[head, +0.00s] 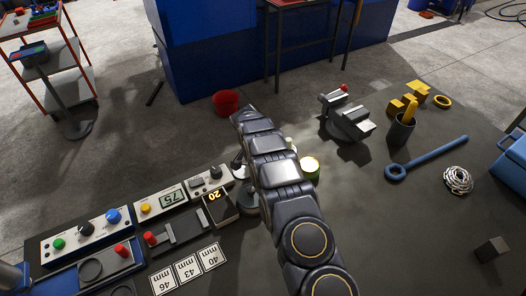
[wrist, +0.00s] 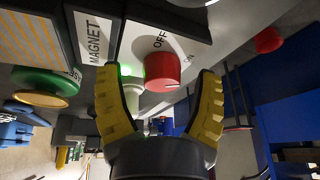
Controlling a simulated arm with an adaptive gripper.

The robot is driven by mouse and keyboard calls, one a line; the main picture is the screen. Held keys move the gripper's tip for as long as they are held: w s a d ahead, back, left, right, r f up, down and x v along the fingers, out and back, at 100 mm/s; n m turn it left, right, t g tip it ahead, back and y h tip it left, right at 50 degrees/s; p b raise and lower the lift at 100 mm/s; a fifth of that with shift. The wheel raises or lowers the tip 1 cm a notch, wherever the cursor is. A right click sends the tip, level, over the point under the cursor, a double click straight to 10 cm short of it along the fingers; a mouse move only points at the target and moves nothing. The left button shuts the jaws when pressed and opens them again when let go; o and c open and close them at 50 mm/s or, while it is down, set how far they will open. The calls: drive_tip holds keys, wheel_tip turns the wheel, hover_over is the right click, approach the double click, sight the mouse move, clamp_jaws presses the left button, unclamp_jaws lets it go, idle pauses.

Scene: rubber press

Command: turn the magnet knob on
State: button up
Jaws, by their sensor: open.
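The magnet knob (wrist: 163,70) is a red round knob on a white panel face (wrist: 190,42), near the middle of the wrist view. "OFF" and "ON" are printed beside it, and a "MAGNET" label (wrist: 95,38) stands to its left. A green glow lies just left of the knob. My gripper (wrist: 158,78) is open, with a yellow-padded finger on each side of the knob in the picture. No contact shows, and I cannot tell how deep the knob sits between the fingers. In the head view my arm hides most of the gripper, and I cannot make out the knob there.
In the head view, control boxes with a blue knob (head: 112,215) and a "75" display (head: 172,198) line the bench's left.

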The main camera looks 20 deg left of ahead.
drive_tip(key=v, duration=1.2)
drive_tip(key=shift+w, duration=0.1)
drive_tip(key=shift+m, duration=0.6)
drive_tip(key=f, duration=0.1)
drive_tip(key=w+f, duration=0.1)
drive_tip(key=f, duration=0.2)
drive_tip(key=shift+w+a, duration=0.25)
drive_tip(key=shift+a, duration=0.1)
drive_tip(key=shift+w+d, duration=0.15)
drive_tip(key=shift+d, duration=0.35)
drive_tip(key=shift+w+d+f, duration=0.15)
drive_tip(key=shift+f, duration=0.2)
drive_tip(key=shift+x, duration=3.35)
drive_tip(key=shift+f, duration=0.1)
drive_tip(key=c, duration=1.1)
